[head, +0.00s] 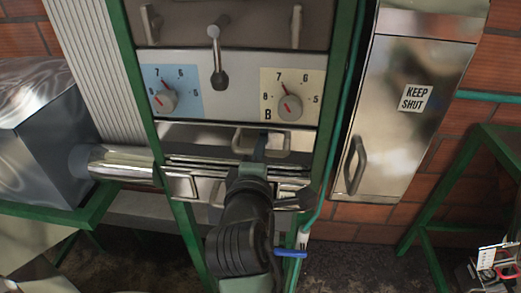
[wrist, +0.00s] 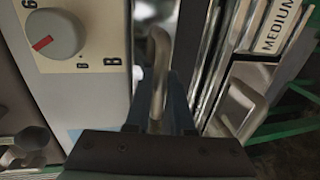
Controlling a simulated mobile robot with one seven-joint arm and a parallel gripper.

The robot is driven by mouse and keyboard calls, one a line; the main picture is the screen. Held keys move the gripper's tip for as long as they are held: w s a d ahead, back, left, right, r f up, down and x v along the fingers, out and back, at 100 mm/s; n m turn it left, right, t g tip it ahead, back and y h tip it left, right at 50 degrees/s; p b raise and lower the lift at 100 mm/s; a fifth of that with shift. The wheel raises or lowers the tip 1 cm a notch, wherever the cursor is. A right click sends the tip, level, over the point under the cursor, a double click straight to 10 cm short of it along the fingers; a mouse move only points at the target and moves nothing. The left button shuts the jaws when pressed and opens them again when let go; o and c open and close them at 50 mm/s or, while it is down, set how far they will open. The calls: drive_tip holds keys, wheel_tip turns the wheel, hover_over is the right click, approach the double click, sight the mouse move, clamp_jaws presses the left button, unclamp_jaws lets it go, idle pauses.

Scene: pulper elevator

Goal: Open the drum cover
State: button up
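A shiny metal panel (head: 205,135) below the dials carries a bent bar handle (head: 275,149); it has no readable label, so I cannot confirm it is the drum cover. It looks closed. My gripper (head: 260,150) reaches up to this handle from below and hides part of it. In the wrist view, the handle bar (wrist: 159,65) runs down between the two bluish fingers of my gripper (wrist: 160,103). Whether the fingers press on the bar cannot be told.
Dial B (head: 289,107) and another dial (head: 164,101) sit above, with a lever (head: 217,60) between them. A metal cabinet (head: 390,140) marked KEEP SHUT is at right. A shiny pipe (head: 122,163) and metal box (head: 45,130) are at left. Green posts flank the panel.

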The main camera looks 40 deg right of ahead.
clamp_jaws()
idle(1.1)
